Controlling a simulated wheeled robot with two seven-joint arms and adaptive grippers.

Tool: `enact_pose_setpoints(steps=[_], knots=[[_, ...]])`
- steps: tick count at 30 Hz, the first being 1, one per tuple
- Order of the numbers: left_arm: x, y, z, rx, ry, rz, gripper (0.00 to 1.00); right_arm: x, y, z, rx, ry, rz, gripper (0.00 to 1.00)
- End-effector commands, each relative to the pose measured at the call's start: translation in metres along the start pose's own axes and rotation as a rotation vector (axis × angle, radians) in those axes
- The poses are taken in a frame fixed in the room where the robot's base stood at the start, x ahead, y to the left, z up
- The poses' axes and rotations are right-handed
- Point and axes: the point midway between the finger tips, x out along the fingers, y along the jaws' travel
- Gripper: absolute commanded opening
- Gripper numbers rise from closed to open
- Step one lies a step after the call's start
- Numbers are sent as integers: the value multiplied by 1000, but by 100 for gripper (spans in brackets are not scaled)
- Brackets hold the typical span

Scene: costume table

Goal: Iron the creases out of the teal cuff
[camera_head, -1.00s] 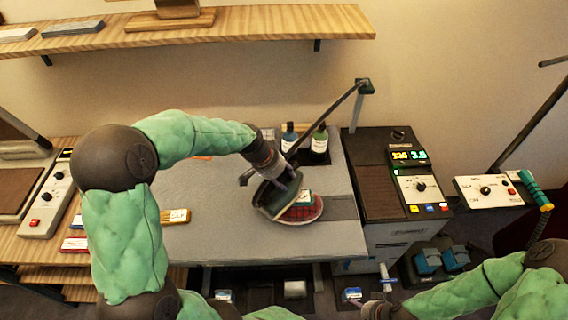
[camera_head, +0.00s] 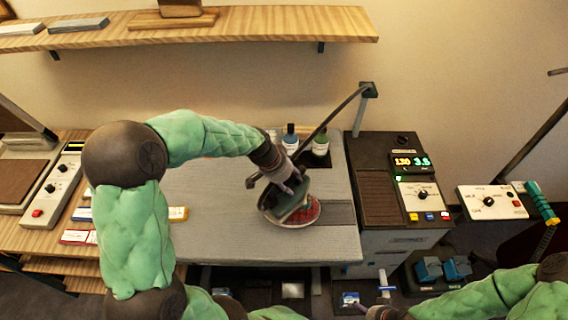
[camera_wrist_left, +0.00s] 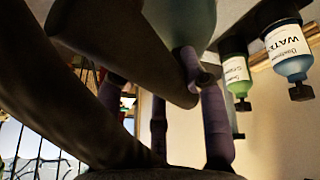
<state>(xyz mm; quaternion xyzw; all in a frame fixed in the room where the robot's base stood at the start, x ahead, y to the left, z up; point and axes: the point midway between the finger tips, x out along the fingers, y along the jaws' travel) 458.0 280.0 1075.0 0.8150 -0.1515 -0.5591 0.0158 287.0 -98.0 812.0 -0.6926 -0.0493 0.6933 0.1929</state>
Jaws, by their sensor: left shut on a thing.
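My left gripper (camera_head: 285,182) is shut on the handle of a dark green iron (camera_head: 288,212) above the grey board. The iron is tilted and covers much of a red plaid pad with a pale rim (camera_head: 313,213). I cannot tell whether its sole touches the pad. No teal cuff can be made out clearly; the iron and gripper hide much of that spot. In the left wrist view, dark rounded parts fill the near field and hide the work. My right gripper (camera_head: 378,312) shows only partly at the bottom edge.
Two bottles (camera_head: 320,143) stand behind the iron. A cord runs from the iron to a post (camera_head: 368,90). A dark console with a lit display (camera_head: 410,161) stands right of the grey board (camera_head: 215,225). The board's left part is mostly clear.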

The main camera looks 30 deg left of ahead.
Motion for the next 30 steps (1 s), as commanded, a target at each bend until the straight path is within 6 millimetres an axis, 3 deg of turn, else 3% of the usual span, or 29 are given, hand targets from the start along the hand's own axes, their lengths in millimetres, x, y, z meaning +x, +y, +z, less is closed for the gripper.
enact_pose_setpoints(steps=[6,9,30], knots=[[-2,0,-2,0,0,1,0,-6,-2,0,0,0,0,100],[-19,4,-11,2,5,-2,0,-9,-3,0,0,0,0,100],[-43,8,-30,1,5,-3,0,-29,-10,1,0,0,0,100]])
